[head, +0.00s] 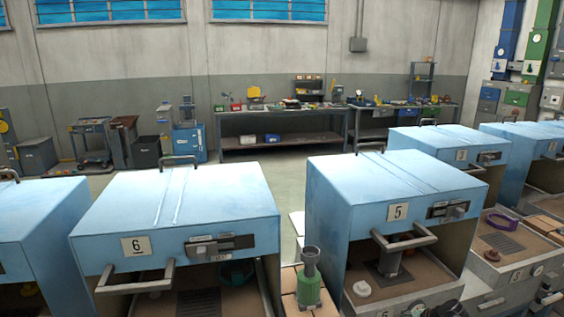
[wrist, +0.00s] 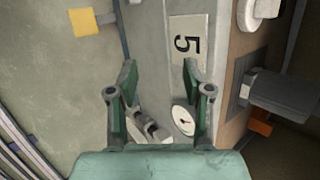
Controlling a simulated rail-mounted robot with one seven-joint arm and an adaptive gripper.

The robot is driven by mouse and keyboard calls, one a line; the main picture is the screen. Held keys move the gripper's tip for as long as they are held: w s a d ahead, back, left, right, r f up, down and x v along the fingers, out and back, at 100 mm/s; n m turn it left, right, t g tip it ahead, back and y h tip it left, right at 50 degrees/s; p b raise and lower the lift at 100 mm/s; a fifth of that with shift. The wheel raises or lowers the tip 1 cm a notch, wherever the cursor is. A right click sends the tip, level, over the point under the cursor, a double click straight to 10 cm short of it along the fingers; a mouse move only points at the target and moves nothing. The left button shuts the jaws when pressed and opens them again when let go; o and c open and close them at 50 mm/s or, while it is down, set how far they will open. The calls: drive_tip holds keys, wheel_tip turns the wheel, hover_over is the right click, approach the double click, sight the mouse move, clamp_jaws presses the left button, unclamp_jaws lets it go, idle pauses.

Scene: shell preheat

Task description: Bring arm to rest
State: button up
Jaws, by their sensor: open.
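My gripper (wrist: 160,70) shows in the wrist view with its two green fingers spread apart and nothing held between them. Beyond the fingers is the grey front panel of station 5, with a sideways number plate (wrist: 188,43) marked 5, a round dial gauge (wrist: 184,119) and a metal latch or handle (wrist: 150,127) partly behind the left finger. No contact with them is clear. In the head view a dark shape at the bottom right, by the front of station 5, may be part of my arm; the gripper's opening cannot be made out there.
Blue-hooded units 6 (head: 180,205) and 5 (head: 400,190) stand in a row, with more at both sides. Unit 5 holds a dark cylinder (head: 389,262). A green and grey cylinder (head: 308,285) stands between units. A workbench (head: 285,140) lies behind, across open floor.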

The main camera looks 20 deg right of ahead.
drive_tip(key=s+a+f+n+g, duration=0.25)
drive_tip(key=a+f, duration=0.35)
drive_tip(key=a, duration=0.3)
drive_tip(key=s+a+f+n+g+y, duration=0.1)
drive_tip(key=s+a+f+n+g, duration=0.2)
drive_tip(key=a+f, duration=0.45)
drive_tip(key=s+a+f+n+g, duration=0.2)
drive_tip(key=a+f+n, duration=0.25)
drive_tip(key=a, duration=0.65)
drive_tip(key=s+a+f+n+g+h, duration=0.1)
drive_tip(key=s+a+f+n+g, duration=0.2)
drive_tip(key=s+a, duration=0.7)
drive_tip(key=s+a+f+n+g+h, duration=0.2)
drive_tip(key=s+a+f+n+g, duration=0.2)
drive_tip(key=s+a, duration=0.6)
drive_tip(key=shift+s+n, duration=0.15)
drive_tip(key=shift+n, duration=1.05)
